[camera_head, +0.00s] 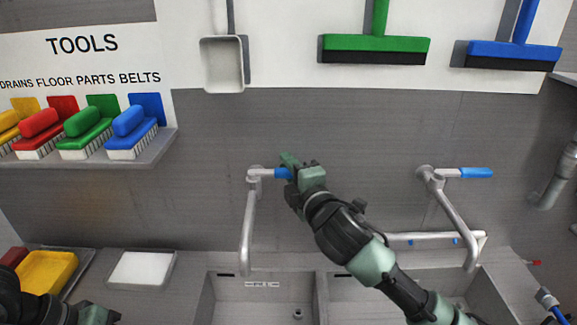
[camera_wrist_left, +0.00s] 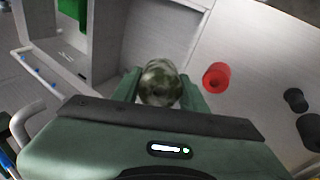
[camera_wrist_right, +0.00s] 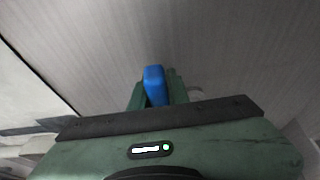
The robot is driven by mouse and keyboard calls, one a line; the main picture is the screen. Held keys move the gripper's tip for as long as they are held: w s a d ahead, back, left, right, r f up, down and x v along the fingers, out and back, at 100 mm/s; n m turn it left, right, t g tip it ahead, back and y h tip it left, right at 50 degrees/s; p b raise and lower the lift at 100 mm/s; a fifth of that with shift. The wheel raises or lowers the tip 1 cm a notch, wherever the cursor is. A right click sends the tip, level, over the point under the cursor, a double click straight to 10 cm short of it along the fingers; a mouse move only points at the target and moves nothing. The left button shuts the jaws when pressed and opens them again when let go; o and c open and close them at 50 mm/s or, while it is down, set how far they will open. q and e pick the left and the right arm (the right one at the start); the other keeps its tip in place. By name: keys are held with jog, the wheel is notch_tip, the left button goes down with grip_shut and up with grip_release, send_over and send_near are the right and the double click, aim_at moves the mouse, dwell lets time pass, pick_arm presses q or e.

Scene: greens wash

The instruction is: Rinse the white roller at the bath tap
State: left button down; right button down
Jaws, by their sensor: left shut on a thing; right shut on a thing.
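My right gripper (camera_head: 288,168) is shut on the blue lever (camera_head: 281,173) of the left tap (camera_head: 248,220); the lever also shows between its fingers in the right wrist view (camera_wrist_right: 154,85). The tap's spout hangs over the left basin (camera_head: 258,292) of the bath. No water shows at the spout. My left gripper (camera_wrist_left: 160,92) is shut on a rounded, pale thing mottled dark green, which looks like the soiled white roller (camera_wrist_left: 160,83). In the head view only part of the left gripper shows at the lower left edge, and the roller is hidden there.
A second tap (camera_head: 450,215) with a blue lever stands to the right. In the left wrist view a red roller (camera_wrist_left: 216,77) and black rollers (camera_wrist_left: 295,100) are at the right. Brushes (camera_head: 130,130) sit on a wall shelf.

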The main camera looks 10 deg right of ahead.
pick_arm(q)
jog(key=shift+r, duration=0.1)
pick_arm(e)
jog(key=shift+s+f+m+h, duration=0.1)
jog(key=shift+s+m+h, duration=0.55)
jog(key=shift+h, duration=0.5)
jog(key=shift+s+f+m+h, duration=0.1)
jog(key=shift+s+m+h, duration=0.35)
jog(key=shift+m+h, duration=0.55)
jog(key=c, duration=1.6)
grip_release()
jog(key=shift+o, duration=1.2)
jog(key=shift+r, duration=0.1)
